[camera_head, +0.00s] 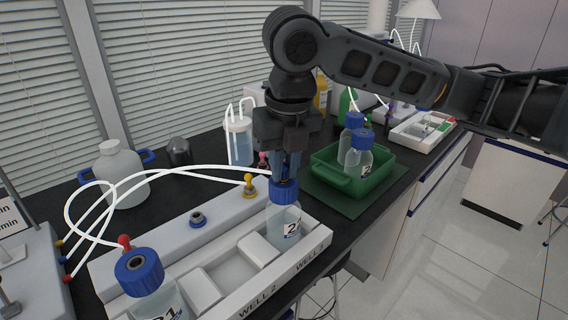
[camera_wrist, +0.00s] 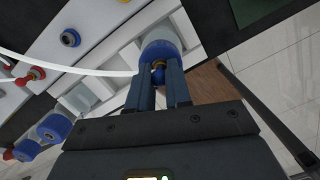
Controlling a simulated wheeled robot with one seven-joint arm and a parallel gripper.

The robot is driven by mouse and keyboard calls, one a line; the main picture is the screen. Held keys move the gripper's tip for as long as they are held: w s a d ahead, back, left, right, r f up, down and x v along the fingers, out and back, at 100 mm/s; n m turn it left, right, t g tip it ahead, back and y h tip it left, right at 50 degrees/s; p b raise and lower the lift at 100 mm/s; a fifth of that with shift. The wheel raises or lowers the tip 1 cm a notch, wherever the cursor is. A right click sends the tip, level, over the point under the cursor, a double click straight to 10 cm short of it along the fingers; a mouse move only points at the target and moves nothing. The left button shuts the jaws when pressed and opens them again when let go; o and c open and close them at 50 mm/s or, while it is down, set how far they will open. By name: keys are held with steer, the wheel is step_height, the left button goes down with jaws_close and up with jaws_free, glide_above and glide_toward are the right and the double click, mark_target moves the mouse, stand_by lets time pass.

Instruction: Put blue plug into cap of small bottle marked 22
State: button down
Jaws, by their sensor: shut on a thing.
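A small bottle (camera_head: 285,224) with a blue cap (camera_head: 284,191) stands upright in a well of the white rack. Its label starts with 2; the second digit is unclear. My gripper (camera_head: 286,174) points down directly over this cap. In the wrist view my gripper (camera_wrist: 159,78) is shut on a small blue plug (camera_wrist: 158,76) at the cap (camera_wrist: 160,50). A brassy part shows beside the plug. A white tube (camera_wrist: 60,69) runs from the left to the fingertips. I cannot tell whether the plug is seated in the cap; the fingers hide the contact in the head view.
A bottle marked 21 (camera_head: 155,294) stands at the front left of the white rack (camera_head: 262,281). The well between is empty. A green tray (camera_head: 326,176) with two blue-capped bottles stands to the right.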

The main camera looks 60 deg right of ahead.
steer(key=c, duration=1)
jaws_free()
steer(key=r, duration=0.5)
steer(key=s+r, duration=0.1)
steer(key=r, duration=0.1)
steer(key=shift+a+r, duration=0.35)
